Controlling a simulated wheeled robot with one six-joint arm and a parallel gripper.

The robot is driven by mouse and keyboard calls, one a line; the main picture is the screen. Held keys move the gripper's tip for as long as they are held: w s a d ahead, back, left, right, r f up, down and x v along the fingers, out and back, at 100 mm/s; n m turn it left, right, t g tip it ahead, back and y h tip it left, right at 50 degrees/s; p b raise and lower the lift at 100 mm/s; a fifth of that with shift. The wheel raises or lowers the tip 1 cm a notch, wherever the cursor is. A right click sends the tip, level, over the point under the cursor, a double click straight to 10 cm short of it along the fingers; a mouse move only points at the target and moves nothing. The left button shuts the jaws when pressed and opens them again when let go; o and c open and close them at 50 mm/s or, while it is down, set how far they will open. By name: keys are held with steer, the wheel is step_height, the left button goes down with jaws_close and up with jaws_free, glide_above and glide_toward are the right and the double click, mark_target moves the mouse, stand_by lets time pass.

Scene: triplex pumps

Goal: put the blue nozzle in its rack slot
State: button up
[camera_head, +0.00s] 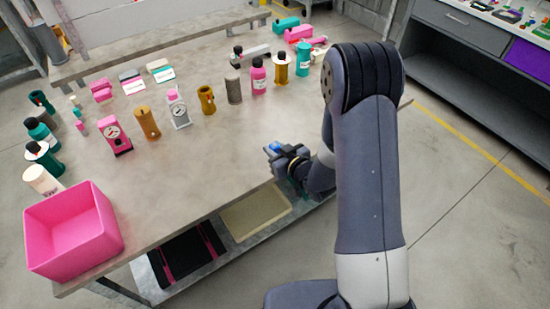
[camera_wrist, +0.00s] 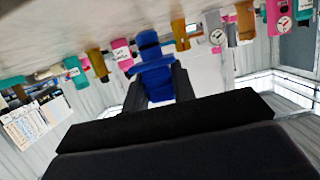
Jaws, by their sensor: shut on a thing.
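The blue nozzle (camera_wrist: 151,55) is between the two dark fingers of my gripper (camera_wrist: 158,82) in the wrist view. My gripper is shut on it. In the head view my gripper (camera_head: 273,153) is at the right front edge of the table, with a small bit of the blue nozzle (camera_head: 274,147) showing at its tip. Most of the nozzle is hidden there by the gripper. I cannot pick out a rack slot for the nozzle in either view.
The grey table (camera_head: 190,165) has a clear middle. Bottles, gauges and brown fittings stand in a curve across it. A pink bin (camera_head: 72,230) is at the front left corner. Pink and green parts (camera_head: 290,27) lie at the far right end. A grey bench (camera_head: 465,40) stands at right.

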steer(key=shift+f, duration=2.15)
steer(key=shift+f, duration=0.2)
steer(key=o, duration=1)
steer(key=shift+r, duration=0.15)
